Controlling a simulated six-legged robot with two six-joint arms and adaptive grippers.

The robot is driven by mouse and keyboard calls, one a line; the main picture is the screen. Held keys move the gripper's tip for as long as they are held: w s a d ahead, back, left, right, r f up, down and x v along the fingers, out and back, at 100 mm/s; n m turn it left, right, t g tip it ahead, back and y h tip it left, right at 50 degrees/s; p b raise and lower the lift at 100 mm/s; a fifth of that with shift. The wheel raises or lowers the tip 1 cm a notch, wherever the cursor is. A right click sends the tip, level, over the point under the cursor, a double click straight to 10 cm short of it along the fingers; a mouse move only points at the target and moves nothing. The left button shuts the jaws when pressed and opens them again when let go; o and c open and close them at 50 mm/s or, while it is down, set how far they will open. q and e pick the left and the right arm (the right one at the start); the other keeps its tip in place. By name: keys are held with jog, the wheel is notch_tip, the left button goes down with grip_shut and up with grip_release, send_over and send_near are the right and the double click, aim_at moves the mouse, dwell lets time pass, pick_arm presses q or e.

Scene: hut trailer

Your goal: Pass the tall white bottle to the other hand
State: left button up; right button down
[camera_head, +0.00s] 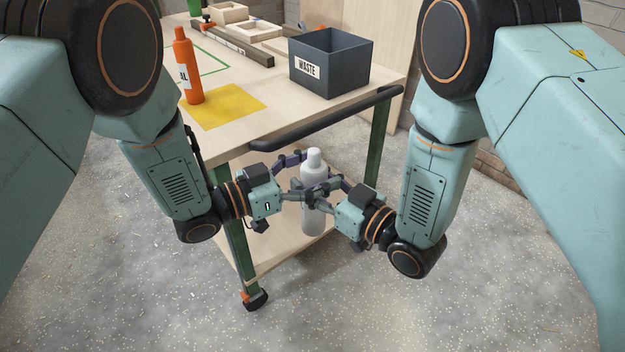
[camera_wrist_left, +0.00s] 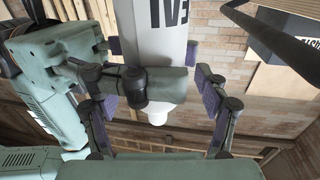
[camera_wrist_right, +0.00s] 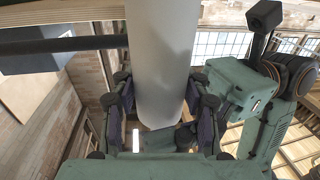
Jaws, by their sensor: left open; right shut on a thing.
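The tall white bottle (camera_head: 314,218) is upright in front of the wheeled workbench, off the floor, with its white cap (camera_head: 314,156) at the top. My right gripper (camera_head: 314,192) is shut on its middle; the right wrist view shows the bottle (camera_wrist_right: 162,50) between the pads. My left gripper (camera_head: 297,172) is open at the bottle from the left. In the left wrist view the bottle (camera_wrist_left: 152,40) lies between the spread left fingers (camera_wrist_left: 158,100), with part of the right gripper crossing in front of it. Left finger contact is unclear.
The workbench top (camera_head: 310,110) is just behind, with a dark rail (camera_head: 325,122) along its edge. On it stand an orange bottle (camera_head: 187,70) on a yellow mat (camera_head: 228,107) and a grey waste bin (camera_head: 330,65). A lower shelf (camera_head: 262,250) lies behind the grippers.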

pick_arm(q)
jog(key=v, duration=1.2)
jog(key=s+a+f+n+y, duration=0.35)
jog(key=s+f+y, duration=0.2)
jog(key=f, duration=0.45)
jog(key=s+a+f+n+y, duration=0.35)
jog(key=s+f+n, duration=0.2)
jog(key=f, duration=0.45)
jog(key=s+a+f+n+g+y, duration=0.2)
jog(key=s+a, duration=0.3)
jog(key=s, duration=0.4)
jog(key=s+a+f+n+g+y, duration=0.2)
jog(key=s+a+g+y, duration=0.3)
jog(key=s, duration=0.4)
jog(key=shift+s+f+n, duration=0.3)
jog(key=shift+s+f, duration=0.05)
jog(key=shift+f, duration=0.1)
